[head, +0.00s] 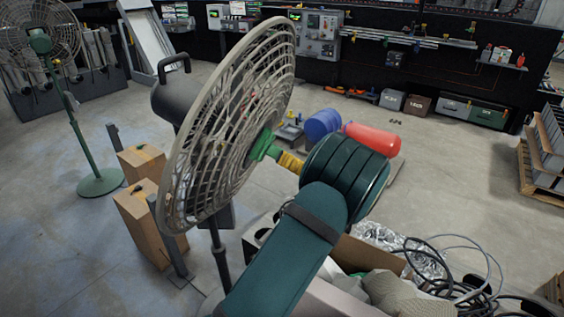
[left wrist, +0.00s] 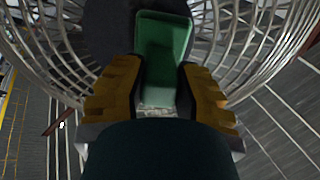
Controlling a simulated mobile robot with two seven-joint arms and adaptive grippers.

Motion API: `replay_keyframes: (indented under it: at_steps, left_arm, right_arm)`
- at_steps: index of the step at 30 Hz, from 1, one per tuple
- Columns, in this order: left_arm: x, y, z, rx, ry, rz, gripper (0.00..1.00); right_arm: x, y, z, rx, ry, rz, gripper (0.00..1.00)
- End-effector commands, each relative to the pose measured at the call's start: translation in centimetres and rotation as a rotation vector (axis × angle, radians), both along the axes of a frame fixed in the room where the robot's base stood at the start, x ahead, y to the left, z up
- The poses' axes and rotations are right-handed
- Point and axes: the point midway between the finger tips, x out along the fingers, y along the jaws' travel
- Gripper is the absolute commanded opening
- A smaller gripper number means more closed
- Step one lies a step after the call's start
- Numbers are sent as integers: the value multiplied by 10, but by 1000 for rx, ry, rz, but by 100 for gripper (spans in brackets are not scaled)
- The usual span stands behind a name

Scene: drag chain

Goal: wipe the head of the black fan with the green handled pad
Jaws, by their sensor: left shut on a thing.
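The black fan (head: 178,98) stands upright on a dark pole, with a round pale wire cage facing right in the head view. Its cage (left wrist: 245,45) also fills the upper part of the left wrist view. My left gripper (head: 288,163) has yellow fingers and is shut on the green handled pad (head: 264,146), at the middle of the cage front. In the left wrist view the green part (left wrist: 163,50) sits between the two fingers, in front of a dark round centre. The pad's wiping face is hidden, so contact is unclear. My right gripper is out of view.
A green fan (head: 40,40) stands at far left. A box of cables and wrapping (head: 385,285) lies at lower right. Blue (head: 322,124) and red (head: 372,139) cylinders lie behind my arm. The floor at right is mostly clear.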

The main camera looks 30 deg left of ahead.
Motion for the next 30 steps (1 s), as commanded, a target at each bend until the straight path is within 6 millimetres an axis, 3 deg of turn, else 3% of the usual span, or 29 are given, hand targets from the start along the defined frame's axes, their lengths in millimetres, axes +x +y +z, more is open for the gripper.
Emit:
replay_keyframes:
  at_steps: [16, 30]
  left_arm:
    - [36, 9, 1, -1, -1, -1, 0]
    - [39, 9, 0, 0, 0, 0, 0]
  right_arm:
    - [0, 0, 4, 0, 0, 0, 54]
    - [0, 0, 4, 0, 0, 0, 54]
